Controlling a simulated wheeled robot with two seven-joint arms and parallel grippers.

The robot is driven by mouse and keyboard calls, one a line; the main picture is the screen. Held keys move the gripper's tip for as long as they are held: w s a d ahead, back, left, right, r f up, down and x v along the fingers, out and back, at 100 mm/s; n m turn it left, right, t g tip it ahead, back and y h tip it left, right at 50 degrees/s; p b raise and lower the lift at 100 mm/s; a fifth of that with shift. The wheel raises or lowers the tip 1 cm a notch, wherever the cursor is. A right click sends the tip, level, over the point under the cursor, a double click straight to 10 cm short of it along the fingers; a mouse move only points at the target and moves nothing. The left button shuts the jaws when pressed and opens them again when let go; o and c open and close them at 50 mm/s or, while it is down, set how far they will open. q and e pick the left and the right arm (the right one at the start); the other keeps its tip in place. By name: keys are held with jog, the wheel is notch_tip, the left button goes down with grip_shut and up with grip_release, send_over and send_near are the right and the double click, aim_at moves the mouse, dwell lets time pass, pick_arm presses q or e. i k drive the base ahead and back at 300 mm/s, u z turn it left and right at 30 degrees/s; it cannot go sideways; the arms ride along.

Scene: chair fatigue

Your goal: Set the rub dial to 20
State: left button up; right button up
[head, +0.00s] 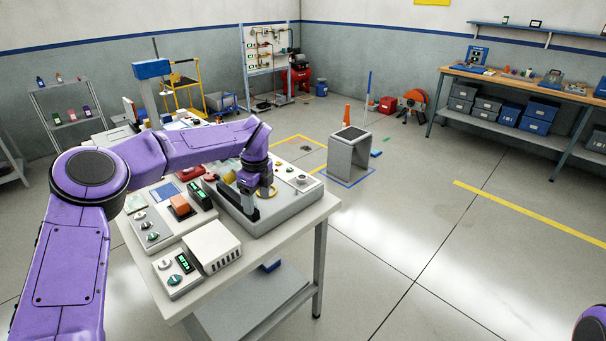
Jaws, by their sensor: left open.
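A large grey test unit (268,218) stands on the white table (322,212). My left gripper (262,202) points down over it, open, with its dark fingers near the unit's top. A yellow ring-like part shows beside the fingers. A round knob (301,179) sits on the unit's right end. A control box with dark knobs (153,236) and a lit green display lies to the left. A smaller box (173,283) with a knob and green display is at the front. I cannot read which dial is the rub dial, nor its value. My right gripper is outside the view.
A white slotted box (213,246) stands between the small control box and the test unit. A grey stand (347,158) is on the floor behind. Open floor lies right of the table.

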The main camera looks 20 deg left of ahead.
aim_at(302, 179)
jog(key=i, duration=1)
